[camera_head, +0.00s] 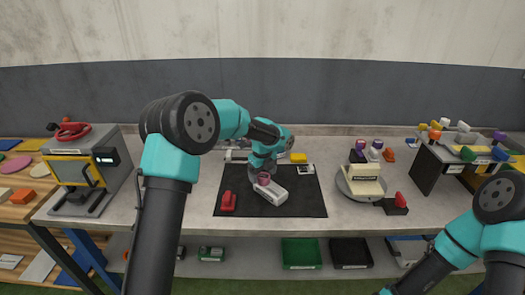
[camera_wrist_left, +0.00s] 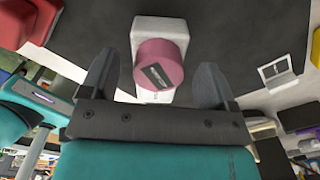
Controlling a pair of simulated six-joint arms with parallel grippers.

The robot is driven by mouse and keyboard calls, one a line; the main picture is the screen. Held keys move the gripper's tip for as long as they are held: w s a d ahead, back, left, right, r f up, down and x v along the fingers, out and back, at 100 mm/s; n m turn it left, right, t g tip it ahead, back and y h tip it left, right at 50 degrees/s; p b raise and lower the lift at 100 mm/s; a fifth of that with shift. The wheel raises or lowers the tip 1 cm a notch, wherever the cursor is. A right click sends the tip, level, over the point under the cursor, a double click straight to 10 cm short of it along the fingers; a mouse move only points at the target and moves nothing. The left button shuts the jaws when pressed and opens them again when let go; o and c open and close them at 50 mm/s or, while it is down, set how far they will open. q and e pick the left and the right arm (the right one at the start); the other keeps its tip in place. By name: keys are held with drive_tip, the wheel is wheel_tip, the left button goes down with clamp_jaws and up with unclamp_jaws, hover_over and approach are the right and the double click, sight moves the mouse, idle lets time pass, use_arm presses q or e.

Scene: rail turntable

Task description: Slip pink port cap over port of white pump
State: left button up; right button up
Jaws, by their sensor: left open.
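The white pump (camera_head: 271,194) is a pale block lying slantwise on the black mat (camera_head: 305,203). It also shows in the left wrist view (camera_wrist_left: 160,28). The pink port cap (camera_head: 264,179) is a short round cylinder with a dark label on its end, and it shows large in the left wrist view (camera_wrist_left: 150,52). The cap appears at the pump's upper end. The port is hidden, so I cannot tell whether the cap is seated on it. My left gripper (camera_head: 263,172) is open, its fingers on either side of the cap with visible gaps. My right gripper is out of view.
A red block (camera_head: 228,202) lies left of the pump on the mat. A yellow block (camera_head: 298,158) and a small white-and-dark item (camera_head: 306,170) are behind and right. A round turntable (camera_head: 345,187) with a cream box (camera_head: 364,181) stands further right. The mat's front right is clear.

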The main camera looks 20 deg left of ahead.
use_arm(q)
wheel_tip(320, 180, up, 16)
drive_tip(key=shift+r, duration=0.15)
idle(0.3)
